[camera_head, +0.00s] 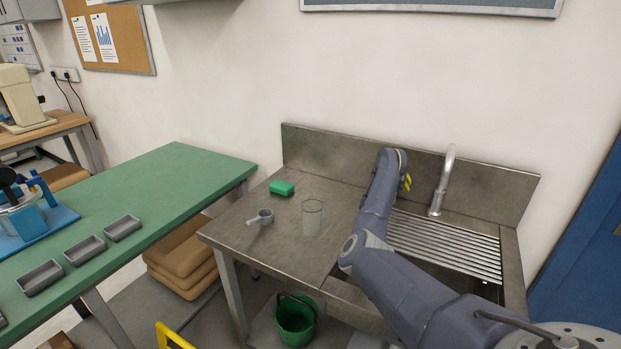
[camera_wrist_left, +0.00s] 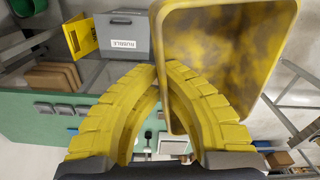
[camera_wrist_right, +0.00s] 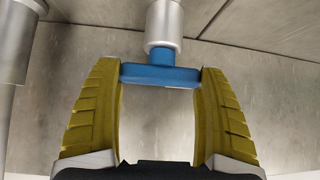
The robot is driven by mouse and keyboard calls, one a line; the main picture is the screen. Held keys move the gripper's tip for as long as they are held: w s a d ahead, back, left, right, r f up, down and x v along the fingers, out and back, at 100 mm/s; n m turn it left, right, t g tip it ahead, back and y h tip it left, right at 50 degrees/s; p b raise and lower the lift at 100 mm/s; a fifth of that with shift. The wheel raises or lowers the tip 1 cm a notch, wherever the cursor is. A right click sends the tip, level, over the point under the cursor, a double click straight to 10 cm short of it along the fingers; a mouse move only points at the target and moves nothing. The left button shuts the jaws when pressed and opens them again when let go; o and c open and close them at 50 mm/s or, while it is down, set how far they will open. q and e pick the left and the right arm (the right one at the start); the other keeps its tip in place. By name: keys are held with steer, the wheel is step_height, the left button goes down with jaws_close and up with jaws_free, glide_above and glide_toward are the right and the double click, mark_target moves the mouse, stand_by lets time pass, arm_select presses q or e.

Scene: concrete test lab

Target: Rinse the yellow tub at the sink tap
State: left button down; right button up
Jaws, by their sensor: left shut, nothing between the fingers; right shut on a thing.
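The yellow tub (camera_wrist_left: 284,20) shows only in the left wrist view, at the upper right, its open inside blotched with brown. My left gripper (camera_wrist_left: 160,72) is shut with nothing between its fingers; the tub overlaps its right finger in the picture, and I cannot tell whether they touch. My right gripper (camera_wrist_right: 160,78) is shut on a blue tap handle (camera_wrist_right: 160,75) below a metal cylinder; its yellow fingers (camera_head: 404,172) partly show behind my arm in the head view. The curved metal tap (camera_head: 443,180) rises behind the ribbed part of the sink (camera_head: 455,248). No water is visible.
On the steel counter (camera_head: 285,235) stand a clear beaker (camera_head: 312,217), a grey cup with a handle (camera_head: 265,215) and a green sponge (camera_head: 282,188). A green bucket (camera_head: 295,318) is below. A green table (camera_head: 150,190) with grey trays is at left. My right arm hides part of the sink.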

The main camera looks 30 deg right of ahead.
steer(key=shift+n+t+y, duration=0.7)
steer(key=shift+n+t, duration=0.1)
steer(key=shift+n, duration=0.6)
steer(key=o, duration=1.2)
steer(key=shift+c, duration=0.2)
steer(key=v, duration=1.2)
